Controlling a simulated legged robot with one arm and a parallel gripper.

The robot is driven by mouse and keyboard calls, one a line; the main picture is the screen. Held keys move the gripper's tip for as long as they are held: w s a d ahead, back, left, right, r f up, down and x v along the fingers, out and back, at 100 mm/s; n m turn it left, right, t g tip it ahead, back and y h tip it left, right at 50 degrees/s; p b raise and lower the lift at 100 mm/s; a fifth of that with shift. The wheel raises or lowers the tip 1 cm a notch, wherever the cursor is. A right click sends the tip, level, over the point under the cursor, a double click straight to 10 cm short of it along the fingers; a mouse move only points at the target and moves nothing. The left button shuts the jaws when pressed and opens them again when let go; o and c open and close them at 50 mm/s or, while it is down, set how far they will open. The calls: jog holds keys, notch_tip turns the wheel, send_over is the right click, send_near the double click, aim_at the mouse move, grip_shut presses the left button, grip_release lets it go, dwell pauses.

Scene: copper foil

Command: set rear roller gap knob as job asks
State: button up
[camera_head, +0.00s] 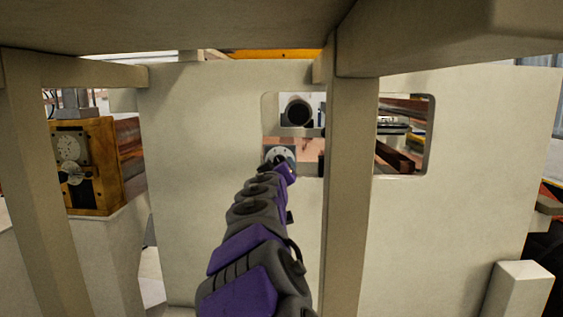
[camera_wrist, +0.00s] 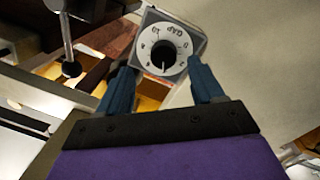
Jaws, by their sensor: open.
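A round white dial marked GAP, with a black knob (camera_wrist: 163,55) at its centre, sits on a grey plate in the upper middle of the wrist view. The knob's light pointer line points down in that picture; the small dial figures are hard to read. The same dial (camera_head: 277,154) shows in the head view inside the panel opening, its lower part hidden by my arm. My gripper (camera_wrist: 160,68) is open and empty, its two blue fingers spread below and to either side of the knob, without visible contact. In the head view my gripper (camera_head: 287,170) is small and reaches the opening.
A pale panel (camera_head: 220,130) surrounds the opening, and a pale post (camera_head: 350,200) stands just right of my arm. A copper-coloured machine (camera_head: 97,160) with another dial stands left. In the wrist view a metal rod with a dark ball end (camera_wrist: 71,68) hangs left of the fingers.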

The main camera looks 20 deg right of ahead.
aim_at(276, 163)
jog(key=w, duration=0.1)
jog(key=w+p, duration=0.1)
jog(key=w, duration=0.1)
jog(key=w+p, duration=0.1)
jog(key=shift+w+d+r, duration=0.15)
jog(key=shift+w+d, duration=0.1)
jog(key=shift+w+d+p, duration=0.35)
jog(key=shift+d, duration=0.55)
jog(key=shift+a, duration=0.4)
jog(key=c, duration=0.5)
jog(key=shift+d, duration=0.15)
jog(key=c, duration=0.6)
